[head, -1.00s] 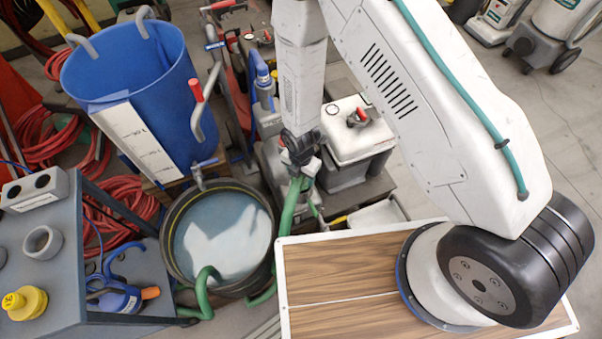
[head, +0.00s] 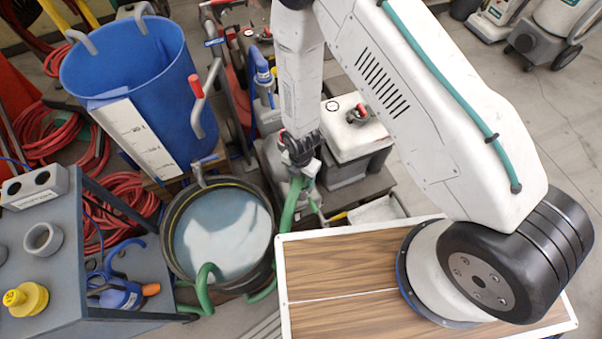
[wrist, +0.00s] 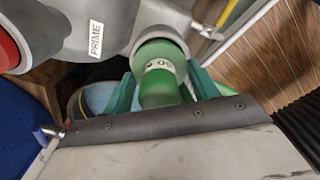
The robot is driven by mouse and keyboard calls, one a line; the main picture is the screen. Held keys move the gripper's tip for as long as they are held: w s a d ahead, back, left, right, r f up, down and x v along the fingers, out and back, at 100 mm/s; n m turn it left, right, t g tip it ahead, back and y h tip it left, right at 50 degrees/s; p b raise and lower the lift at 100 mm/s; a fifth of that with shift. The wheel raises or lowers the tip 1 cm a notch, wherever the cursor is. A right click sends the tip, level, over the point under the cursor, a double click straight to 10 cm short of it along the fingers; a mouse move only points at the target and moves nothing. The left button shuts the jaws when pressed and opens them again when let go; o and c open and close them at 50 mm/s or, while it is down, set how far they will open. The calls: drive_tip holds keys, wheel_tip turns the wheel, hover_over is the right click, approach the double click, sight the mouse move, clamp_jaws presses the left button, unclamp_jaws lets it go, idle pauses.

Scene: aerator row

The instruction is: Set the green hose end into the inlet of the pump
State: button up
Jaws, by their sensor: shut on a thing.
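My gripper (wrist: 164,84) is shut on the green hose end (wrist: 158,88), with a teal finger on either side of it. The grey pump (wrist: 105,30), marked PRIME, fills the top of the wrist view. Its pale round inlet (wrist: 162,35) is right at the hose end's far tip, and the green tip shows within the rim. I cannot tell how deep it sits. In the head view my gripper (head: 303,172) is low beside the pump, which my arm partly hides. The green hose (head: 290,208) hangs below it toward the round tub.
The dark-rimmed water tub (head: 262,282) stands left of my gripper, with a blue barrel (head: 130,60) behind it. A white-topped grey box (head: 355,140) is close on the right. A wood-topped surface (head: 335,270) lies in front. A grey cart (head: 60,235) is at left.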

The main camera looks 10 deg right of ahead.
drive_tip(key=shift+f, duration=0.65)
drive_tip(key=o, duration=1.2)
drive_tip(key=shift+r, duration=0.1)
wheel_tip(320, 180, up, 8)
drive_tip(key=shift+f, duration=0.15)
